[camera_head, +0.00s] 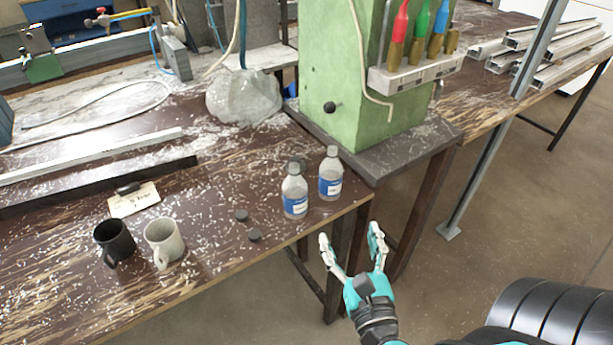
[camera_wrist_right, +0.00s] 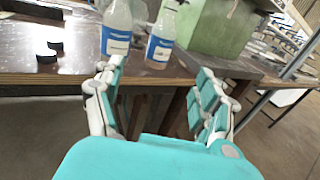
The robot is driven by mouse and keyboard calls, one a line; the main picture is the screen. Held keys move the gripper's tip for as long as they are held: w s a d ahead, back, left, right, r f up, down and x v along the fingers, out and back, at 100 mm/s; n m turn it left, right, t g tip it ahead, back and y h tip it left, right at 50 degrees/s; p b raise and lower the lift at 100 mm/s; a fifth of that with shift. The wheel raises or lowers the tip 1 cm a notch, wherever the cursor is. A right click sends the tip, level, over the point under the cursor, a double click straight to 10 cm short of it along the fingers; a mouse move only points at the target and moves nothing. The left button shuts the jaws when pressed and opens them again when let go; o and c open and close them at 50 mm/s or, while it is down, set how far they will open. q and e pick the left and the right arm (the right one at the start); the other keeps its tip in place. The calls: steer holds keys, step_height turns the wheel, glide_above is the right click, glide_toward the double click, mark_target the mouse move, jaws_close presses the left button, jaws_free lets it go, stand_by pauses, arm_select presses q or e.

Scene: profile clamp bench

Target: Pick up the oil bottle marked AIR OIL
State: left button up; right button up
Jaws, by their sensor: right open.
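Two clear bottles with blue and white labels stand upright near the table's right corner. The left bottle (camera_head: 294,190) is nearer the front edge; the right bottle (camera_head: 330,174) stands close beside it, by the green machine. The label writing is too small to read, so I cannot tell which is marked AIR OIL. In the right wrist view the left bottle (camera_wrist_right: 116,28) and right bottle (camera_wrist_right: 161,36) show ahead, beyond the fingers. My right gripper (camera_head: 350,240) is open and empty, off the table's edge, in front of and below the bottles. My left gripper is not in view.
Two dark round caps (camera_head: 248,226) lie left of the bottles. A black mug (camera_head: 114,240) and a pale mug (camera_head: 163,240) stand further left. The green machine column (camera_head: 345,85) rises behind the bottles. The table edge lies between my gripper and the bottles.

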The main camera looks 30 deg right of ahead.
mark_target(333, 183)
steer(key=p+x, duration=0.1)
steer(key=x, duration=0.2)
steer(key=p+x, duration=0.1)
steer(key=x, duration=0.3)
steer(key=p+x, duration=0.2)
steer(key=x, duration=0.1)
steer(key=shift+w+d+r, duration=0.15)
steer(key=shift+r, duration=0.1)
steer(key=shift+x, duration=0.9)
steer(key=p+x, duration=0.1)
steer(key=x, duration=0.4)
steer(key=shift+f, duration=0.15)
steer(key=c, duration=1.4)
steer(key=shift+o, duration=0.2)
